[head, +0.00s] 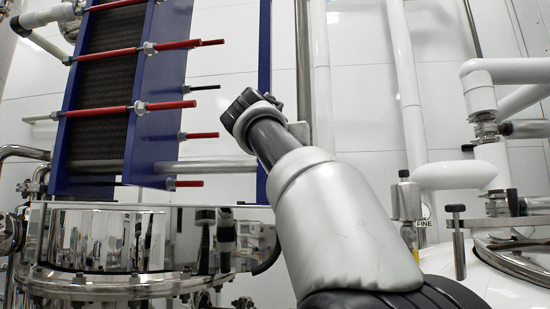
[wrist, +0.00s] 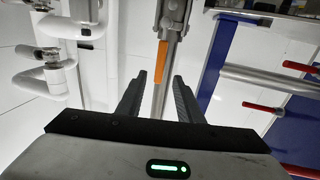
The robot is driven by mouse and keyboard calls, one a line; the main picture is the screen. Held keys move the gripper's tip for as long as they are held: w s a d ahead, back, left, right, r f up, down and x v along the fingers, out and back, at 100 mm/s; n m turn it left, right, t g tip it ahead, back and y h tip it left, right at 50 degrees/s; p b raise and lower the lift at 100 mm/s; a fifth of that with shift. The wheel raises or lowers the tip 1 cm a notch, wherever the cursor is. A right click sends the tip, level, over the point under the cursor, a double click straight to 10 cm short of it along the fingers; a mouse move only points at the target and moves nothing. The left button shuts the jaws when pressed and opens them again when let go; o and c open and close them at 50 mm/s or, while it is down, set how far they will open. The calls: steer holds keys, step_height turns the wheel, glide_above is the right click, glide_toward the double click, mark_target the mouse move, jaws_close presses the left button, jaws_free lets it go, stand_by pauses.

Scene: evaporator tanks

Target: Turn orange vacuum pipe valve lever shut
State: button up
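The orange valve lever (wrist: 161,62) shows in the wrist view, lying lengthwise along a grey metal pipe (wrist: 170,22) with a valve fitting near the top. My gripper (wrist: 159,77) is open, with one dark finger on each side in the picture and nothing held. The lever's lower end shows in line with the gap between the fingertips. Whether the lever is between the fingers or beyond them I cannot tell. In the head view my forearm reaches up to the middle, and the lever is not visible there.
A blue-framed plate heat exchanger (head: 150,85) with protruding red rods (head: 165,106) stands left of my arm. A shiny steel tank (head: 100,245) is below it. White pipes (head: 405,90) run up the wall at right. Another steel tank lid (head: 515,255) sits at lower right.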

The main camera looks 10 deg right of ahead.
steer(key=p+x, duration=0.3)
steer(key=x, duration=0.6)
steer(key=shift+w+d+p, duration=0.1)
steer(key=shift+d+p, duration=0.1)
steer(key=shift+p, duration=0.2)
steer(key=shift+w+d, duration=0.15)
steer(key=shift+w, duration=0.2)
jaws_close()
